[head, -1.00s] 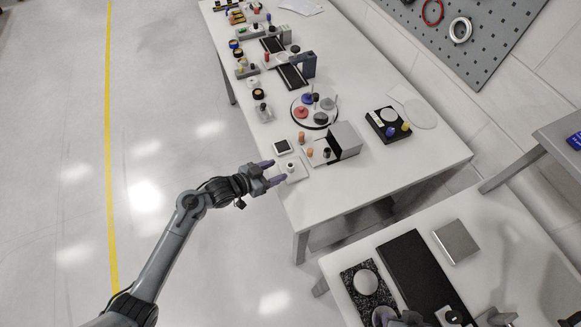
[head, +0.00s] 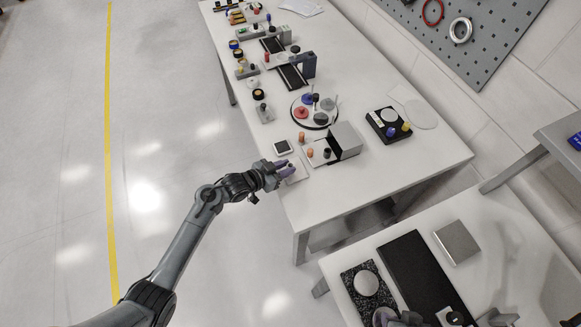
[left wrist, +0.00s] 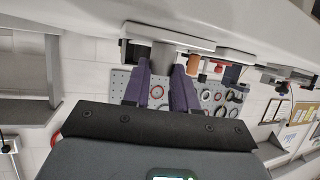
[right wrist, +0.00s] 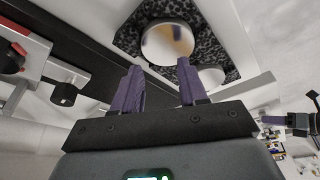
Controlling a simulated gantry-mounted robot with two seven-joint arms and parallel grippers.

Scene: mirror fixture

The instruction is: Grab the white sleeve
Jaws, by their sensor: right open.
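The white sleeve (left wrist: 163,57) is a short upright cylinder at the near-left edge of the long white table. It stands at a thin white plate (head: 298,176). My left gripper (head: 285,168) has its purple fingers around it. In the left wrist view, which is upside down, the sleeve fills the gap between the left fingertips (left wrist: 161,66), which look closed on its two sides. In the head view the fingers largely hide it. My right gripper (right wrist: 160,66) is open and empty over the near table, facing a round mirror disc (right wrist: 167,43).
A small dark-faced square block (head: 283,147), orange pegs (head: 309,152) and a grey box fixture (head: 344,140) stand close to the left gripper. A round tray (head: 315,122) is farther back. A black slab (head: 412,265) and a silver square plate (head: 456,242) lie on the near table.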

